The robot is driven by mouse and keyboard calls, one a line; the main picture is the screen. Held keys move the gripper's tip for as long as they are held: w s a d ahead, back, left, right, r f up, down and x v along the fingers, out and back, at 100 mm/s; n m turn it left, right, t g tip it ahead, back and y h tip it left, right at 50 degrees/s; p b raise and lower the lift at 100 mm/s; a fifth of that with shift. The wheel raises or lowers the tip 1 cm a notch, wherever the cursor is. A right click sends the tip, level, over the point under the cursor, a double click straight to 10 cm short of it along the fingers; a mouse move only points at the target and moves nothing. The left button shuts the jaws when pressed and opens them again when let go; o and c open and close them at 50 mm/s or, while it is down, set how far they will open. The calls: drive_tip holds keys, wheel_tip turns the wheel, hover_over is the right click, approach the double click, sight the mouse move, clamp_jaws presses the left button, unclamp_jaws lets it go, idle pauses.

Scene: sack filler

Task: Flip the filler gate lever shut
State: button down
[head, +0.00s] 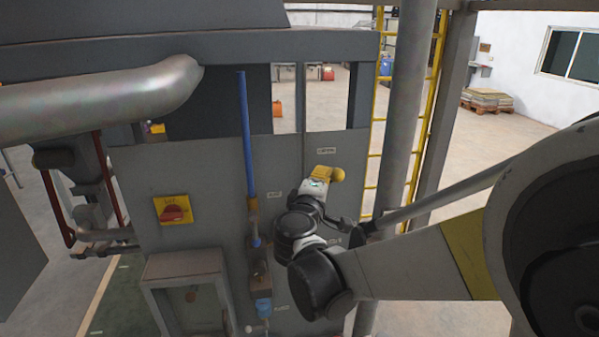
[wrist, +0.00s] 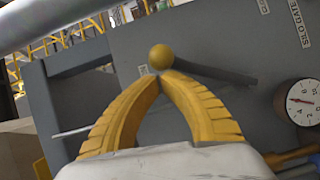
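In the wrist view the gate lever is a dark bar (wrist: 215,72) with a round yellow knob (wrist: 160,57) at its left end, lying nearly level and sloping slightly down to the right against the grey panel. My gripper (wrist: 161,76) has its two yellow ribbed fingers brought together at the tips, just below the knob. The tips look very close to the knob; I cannot tell whether they touch it. Nothing shows between the fingers. In the head view my gripper (head: 327,173) is at the panel's upper right, and it hides the lever there.
The head view shows a blue vertical pipe (head: 245,135), a yellow plate with a red switch (head: 173,209), a grey post (head: 405,100) and a yellow ladder (head: 376,130).

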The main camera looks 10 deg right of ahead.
drive_tip(key=shift+d, duration=0.1)
idle(0.3)
drive_tip(key=shift+d+f+m, duration=0.15)
drive_tip(key=shift+d+m, duration=0.15)
drive_tip(key=shift+d, duration=0.15)
drive_tip(key=shift+d+f+g, duration=0.1)
drive_tip(key=shift+d+g, duration=0.15)
drive_tip(key=shift+g, duration=0.05)
